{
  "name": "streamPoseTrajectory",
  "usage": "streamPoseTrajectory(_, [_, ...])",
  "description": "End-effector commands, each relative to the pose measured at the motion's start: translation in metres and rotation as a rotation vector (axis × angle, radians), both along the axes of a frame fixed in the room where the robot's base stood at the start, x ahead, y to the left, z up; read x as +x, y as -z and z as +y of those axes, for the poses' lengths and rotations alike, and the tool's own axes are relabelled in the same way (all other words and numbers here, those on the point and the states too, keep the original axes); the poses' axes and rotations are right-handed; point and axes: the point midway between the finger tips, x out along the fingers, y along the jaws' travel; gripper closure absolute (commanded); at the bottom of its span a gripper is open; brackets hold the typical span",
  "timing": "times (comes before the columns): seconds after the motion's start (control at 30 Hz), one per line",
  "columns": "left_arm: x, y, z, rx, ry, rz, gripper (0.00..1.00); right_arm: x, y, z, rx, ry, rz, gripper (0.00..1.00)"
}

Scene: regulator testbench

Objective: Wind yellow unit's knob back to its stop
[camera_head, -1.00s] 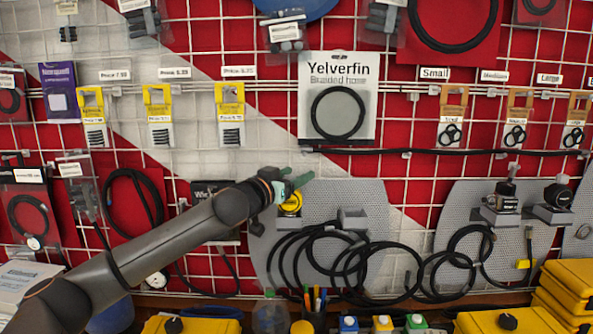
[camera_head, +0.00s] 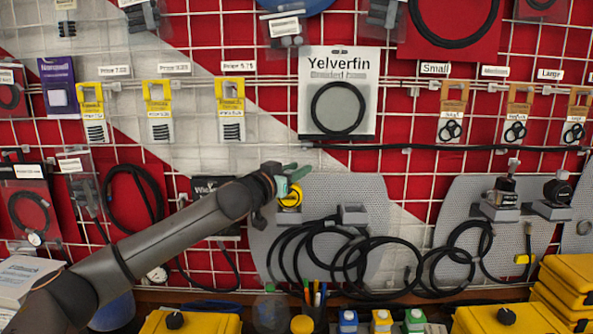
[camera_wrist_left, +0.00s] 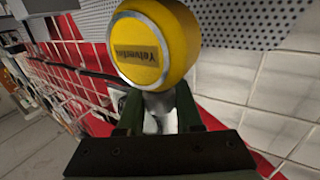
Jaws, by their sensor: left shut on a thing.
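The yellow unit (camera_head: 291,200) is mounted on a grey perforated panel in the middle of the head view, just below my left gripper (camera_head: 290,178). In the left wrist view the yellow unit (camera_wrist_left: 160,42) is a round yellow body with a silver rim and a dark-lettered label. Below it, my left gripper (camera_wrist_left: 158,108) has its two green fingers on either side of a pale grey part, which looks like the unit's knob (camera_wrist_left: 160,115); it is shut on it. The fingers partly hide this part. My right gripper is not in view.
Black hoses (camera_head: 330,250) hang in loops below the unit. A grey bracket (camera_head: 353,215) is to its right. Another panel (camera_head: 462,205) carries two dark units. Yellow cases (camera_head: 565,290) and a pen cup (camera_head: 314,303) stand along the bottom.

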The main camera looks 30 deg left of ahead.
Motion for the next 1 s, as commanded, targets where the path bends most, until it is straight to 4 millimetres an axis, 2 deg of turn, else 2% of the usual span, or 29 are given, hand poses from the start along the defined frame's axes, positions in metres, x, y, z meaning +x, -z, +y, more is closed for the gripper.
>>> streamPoseTrajectory(0.47, [0.0, 0.002, 0.0, -0.002, -0.025, 0.0, 1.0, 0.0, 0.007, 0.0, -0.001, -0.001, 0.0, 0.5])
streamPoseTrajectory(0.67, [0.0, 0.006, 0.001, -0.004, -0.116, 0.0, 1.0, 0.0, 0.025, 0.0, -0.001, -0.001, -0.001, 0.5])
streamPoseTrajectory(1.0, [-0.001, 0.006, 0.009, -0.007, -0.408, 0.003, 1.0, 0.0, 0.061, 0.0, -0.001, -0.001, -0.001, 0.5])
